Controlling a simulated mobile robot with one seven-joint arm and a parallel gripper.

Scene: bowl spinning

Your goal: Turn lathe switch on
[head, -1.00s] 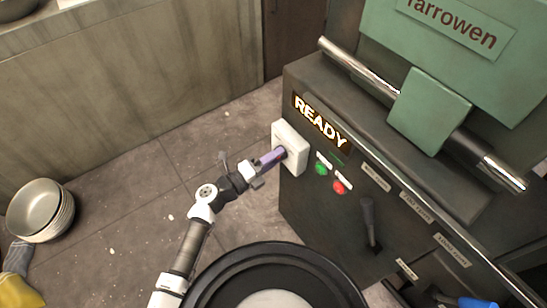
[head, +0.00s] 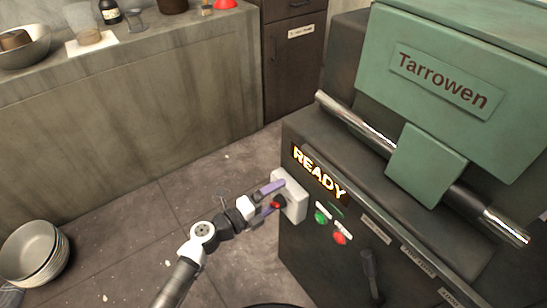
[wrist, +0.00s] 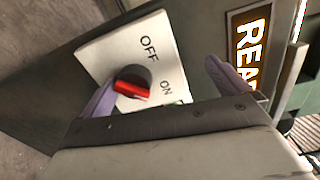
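The lathe switch is a red knob (wrist: 131,89) on a white plate (wrist: 165,48) marked OFF and ON. In the wrist view the red knob lies nearer the left finger, with its pointer toward the ON side. In the head view the red knob (head: 278,203) and white plate (head: 294,201) are on the lathe's left front corner. My gripper (head: 268,199) is open, its two purple fingers spread either side of the knob. The left finger is close to the knob in the wrist view; I cannot tell whether it touches.
The lit READY display (head: 319,172) is right of the switch. Green (head: 321,216) and red (head: 340,238) buttons and a dark lever (head: 370,275) are on the same front panel. Stacked bowls (head: 34,254) stand at the lower left.

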